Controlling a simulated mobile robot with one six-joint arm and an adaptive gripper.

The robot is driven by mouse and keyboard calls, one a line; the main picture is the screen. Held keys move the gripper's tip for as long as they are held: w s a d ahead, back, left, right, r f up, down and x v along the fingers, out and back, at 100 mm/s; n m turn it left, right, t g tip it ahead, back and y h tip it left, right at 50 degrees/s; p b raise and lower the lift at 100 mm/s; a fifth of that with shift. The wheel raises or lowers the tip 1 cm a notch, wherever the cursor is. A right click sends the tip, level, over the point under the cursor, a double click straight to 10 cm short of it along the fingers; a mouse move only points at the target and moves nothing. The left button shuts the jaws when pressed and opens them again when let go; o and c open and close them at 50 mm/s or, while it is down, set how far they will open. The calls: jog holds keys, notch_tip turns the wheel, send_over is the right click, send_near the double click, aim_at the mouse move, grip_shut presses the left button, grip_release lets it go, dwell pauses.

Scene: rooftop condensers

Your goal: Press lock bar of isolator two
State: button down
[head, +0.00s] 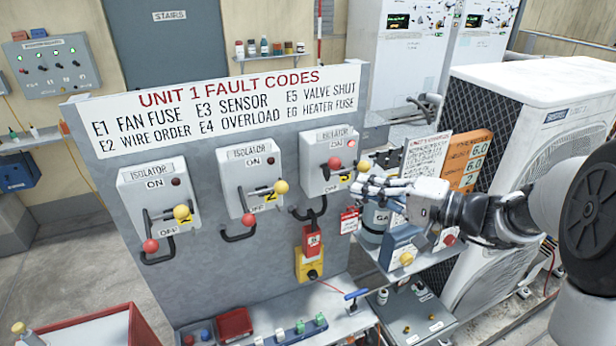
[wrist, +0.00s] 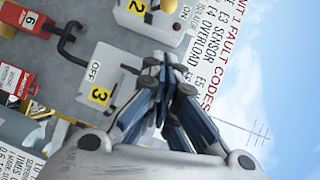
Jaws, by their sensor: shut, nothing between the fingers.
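Isolator two (head: 240,170) is the middle of three grey boxes on the panel and carries a yellow "2" label. Its red-knobbed lever (head: 249,219) points down beside OFF. A bar with a yellow knob (head: 281,187) sticks out at its right. Its lamp looks dark. Part of isolator two (wrist: 137,28) shows at the top of the wrist view. My gripper (head: 362,181) is shut and empty, in front of the lower right of isolator three (head: 318,165), to the right of isolator two. In the wrist view the closed fingertips (wrist: 172,68) partly cover isolator three.
Isolator one (head: 150,195) is at the left. Isolator three has a lit lamp and a raised red-knobbed lever. A shelf with a grey cylinder (head: 372,235) lies below my gripper. A white condenser (head: 510,120) stands right.

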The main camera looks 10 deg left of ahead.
aim_at(286, 187)
jog(key=s+a+p+x, duration=0.1)
jog(key=s+p+x, duration=0.1)
jog(key=x, duration=1.1)
jog(key=shift+s+f, duration=0.25)
jog(key=shift+s, duration=0.1)
jog(key=s+a+b, duration=0.1)
jog(key=a, duration=0.1)
jog(key=s+a+b, duration=0.1)
jog(key=b, duration=0.1)
jog(key=shift+s+a, duration=0.15)
jog(key=shift+a, duration=0.2)
